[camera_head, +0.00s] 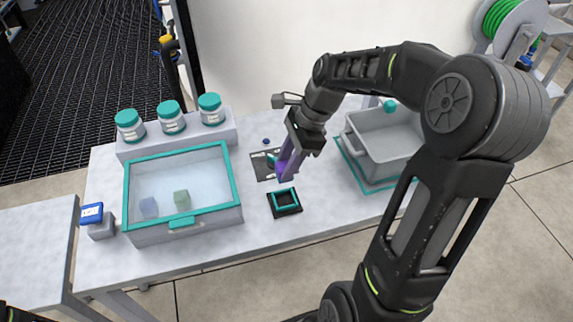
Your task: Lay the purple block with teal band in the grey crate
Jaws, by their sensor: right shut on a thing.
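The purple block with teal band (286,168) is at the middle of the table, partly hidden by my right gripper (289,155). My right gripper points down and is shut on the block. A bit of teal shows at the block's left side. The picture is too small to tell whether the block touches the dark plate below it. The grey crate (372,164) stands to the right of the gripper on a teal-edged mat, with my right arm passing in front of its right side. My left gripper is not in view.
A clear-topped, teal-rimmed case (183,232) with small blocks inside stands at the left. Behind it, several teal-lidded jars (171,119) stand on a ledge. A black square frame with teal inside (284,202) lies near the front edge. A blue-topped block (96,220) is at far left.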

